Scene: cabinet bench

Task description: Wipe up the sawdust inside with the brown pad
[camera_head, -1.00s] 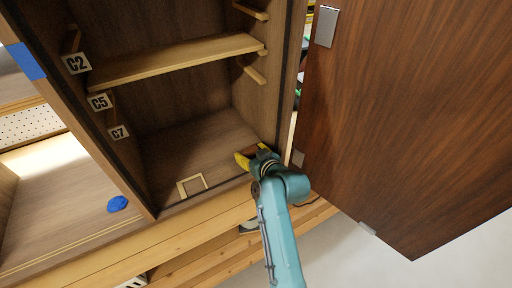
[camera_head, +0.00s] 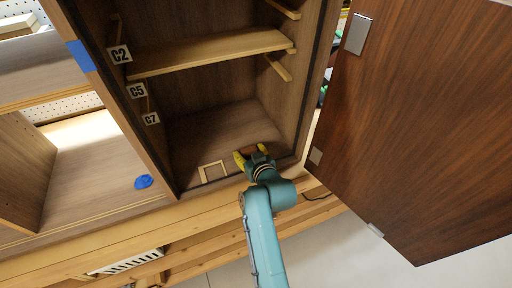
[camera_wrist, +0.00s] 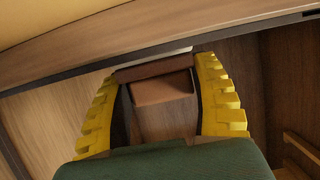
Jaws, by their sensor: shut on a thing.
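My gripper (camera_head: 253,155) reaches into the open cabinet (camera_head: 225,133), low over its floor near the front right. In the wrist view its yellow ribbed fingers (camera_wrist: 165,95) are shut on the brown pad (camera_wrist: 165,88), a block with a darker edge, which spans between them. In the head view only a little of the pad shows at the fingers; I cannot tell whether it touches the floor. I cannot make out any sawdust on the visible floor; the area under the gripper is hidden.
A shelf (camera_head: 210,52) spans above. The front edge runs just below my wrist. The brown door (camera_head: 420,120) stands open at right. A blue item (camera_head: 143,181) lies in the left bay.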

